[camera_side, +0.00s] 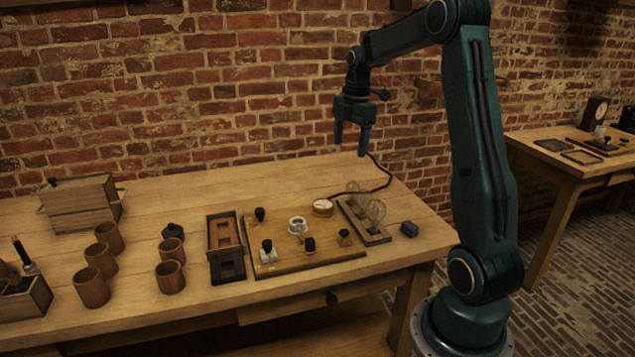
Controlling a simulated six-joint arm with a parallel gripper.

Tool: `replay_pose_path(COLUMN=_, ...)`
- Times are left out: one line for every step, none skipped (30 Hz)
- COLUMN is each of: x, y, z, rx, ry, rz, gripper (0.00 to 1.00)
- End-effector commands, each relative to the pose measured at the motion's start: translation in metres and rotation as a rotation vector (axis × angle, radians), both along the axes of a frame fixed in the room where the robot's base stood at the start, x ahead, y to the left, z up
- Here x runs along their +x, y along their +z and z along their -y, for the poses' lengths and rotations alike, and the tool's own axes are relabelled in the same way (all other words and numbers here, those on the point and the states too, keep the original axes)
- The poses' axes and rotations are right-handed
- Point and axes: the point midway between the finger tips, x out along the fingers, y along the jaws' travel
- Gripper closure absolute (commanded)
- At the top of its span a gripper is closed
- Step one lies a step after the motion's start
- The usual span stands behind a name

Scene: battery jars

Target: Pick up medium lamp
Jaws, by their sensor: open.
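Several clear glass lamps stand close together in a wooden holder (376,238) at the right end of the workbench. A larger round bulb (376,212) is toward the front, with smaller ones behind it, one of them here (352,187). They overlap, so I cannot tell for sure which is the medium lamp. My gripper (351,146) hangs high above the back edge of the bench, up and slightly left of the lamps. It points down, open and empty, with clear air between it and the lamps.
A dark cable (383,174) runs behind. Brown jars (91,287) stand at left.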

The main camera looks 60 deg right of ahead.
Motion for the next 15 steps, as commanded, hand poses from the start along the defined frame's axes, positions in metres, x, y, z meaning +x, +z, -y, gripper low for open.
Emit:
replay_pose_path(x=-0.003, y=-0.011, z=0.017, rx=0.011, ry=0.029, rz=-0.01, gripper=0.27)
replay_pose_path(x=-0.005, y=-0.016, z=0.026, rx=0.016, ry=0.051, rz=-0.014, gripper=0.27)
replay_pose_path(x=-0.007, y=-0.023, z=0.037, rx=0.023, ry=0.082, rz=-0.017, gripper=0.27)
replay_pose_path(x=-0.009, y=-0.028, z=0.044, rx=0.028, ry=0.103, rz=-0.02, gripper=0.27)
replay_pose_path(x=-0.011, y=-0.032, z=0.051, rx=0.033, ry=0.124, rz=-0.021, gripper=0.27)
replay_pose_path(x=-0.014, y=-0.038, z=0.06, rx=0.04, ry=0.148, rz=-0.024, gripper=0.27)
replay_pose_path(x=-0.016, y=-0.042, z=0.065, rx=0.044, ry=0.166, rz=-0.025, gripper=0.27)
replay_pose_path(x=-0.018, y=-0.046, z=0.071, rx=0.048, ry=0.18, rz=-0.026, gripper=0.27)
replay_pose_path(x=-0.02, y=-0.05, z=0.076, rx=0.052, ry=0.198, rz=-0.027, gripper=0.27)
replay_pose_path(x=-0.021, y=-0.053, z=0.08, rx=0.054, ry=0.21, rz=-0.027, gripper=0.27)
replay_pose_path(x=-0.023, y=-0.055, z=0.083, rx=0.056, ry=0.219, rz=-0.026, gripper=0.27)
replay_pose_path(x=-0.024, y=-0.057, z=0.086, rx=0.059, ry=0.23, rz=-0.027, gripper=0.27)
replay_pose_path(x=-0.025, y=-0.058, z=0.088, rx=0.061, ry=0.235, rz=-0.026, gripper=0.27)
replay_pose_path(x=-0.025, y=-0.059, z=0.089, rx=0.062, ry=0.241, rz=-0.027, gripper=0.27)
replay_pose_path(x=-0.026, y=-0.06, z=0.09, rx=0.062, ry=0.246, rz=-0.026, gripper=0.27)
